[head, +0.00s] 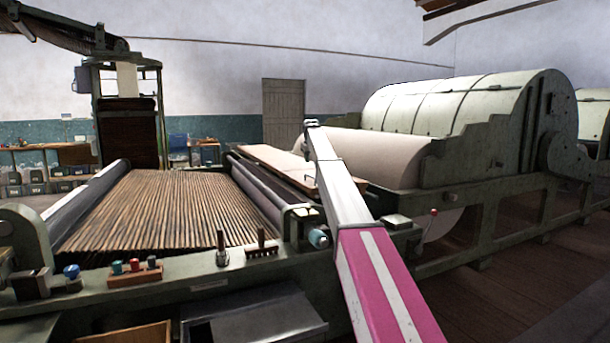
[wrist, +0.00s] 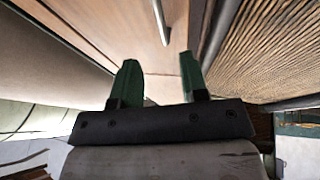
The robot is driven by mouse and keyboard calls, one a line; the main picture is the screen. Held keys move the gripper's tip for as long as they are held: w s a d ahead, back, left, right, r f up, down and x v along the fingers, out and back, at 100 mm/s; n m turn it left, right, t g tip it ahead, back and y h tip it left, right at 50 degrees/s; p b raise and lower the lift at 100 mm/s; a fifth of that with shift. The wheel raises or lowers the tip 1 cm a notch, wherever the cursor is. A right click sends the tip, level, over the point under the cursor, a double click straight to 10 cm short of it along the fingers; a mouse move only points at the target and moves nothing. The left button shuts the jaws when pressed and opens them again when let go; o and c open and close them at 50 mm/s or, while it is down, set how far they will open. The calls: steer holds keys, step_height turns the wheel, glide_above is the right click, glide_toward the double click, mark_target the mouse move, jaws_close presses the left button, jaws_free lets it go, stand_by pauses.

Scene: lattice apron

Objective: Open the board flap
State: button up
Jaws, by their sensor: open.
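The board flap (head: 268,160) is a long, pale brown wooden board, lying between the slatted lattice and the big pale roll in the head view. In the wrist view the board (wrist: 100,25) fills the upper middle, with a slim metal bar handle (wrist: 160,22) on it. My gripper (wrist: 158,62) is open, its two green fingers apart with nothing between them. The handle shows beyond the fingertips, roughly in line with the gap; I see no contact. In the head view my white and pink arm reaches over the board's near end and hides part of it.
The slatted lattice (head: 160,210) lies left of the board, with a dark roller (head: 262,192) between them. The pale roll (head: 375,155) and green drum housing (head: 470,115) stand right. Small knobs and levers (head: 222,248) line the near rail. Space above the lattice is clear.

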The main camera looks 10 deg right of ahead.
steer(key=x, duration=1)
steer(key=shift+w+f, duration=0.2)
steer(key=shift+f, duration=0.2)
steer(key=shift+c, duration=0.3)
steer(key=shift+r, duration=0.1)
jaws_close()
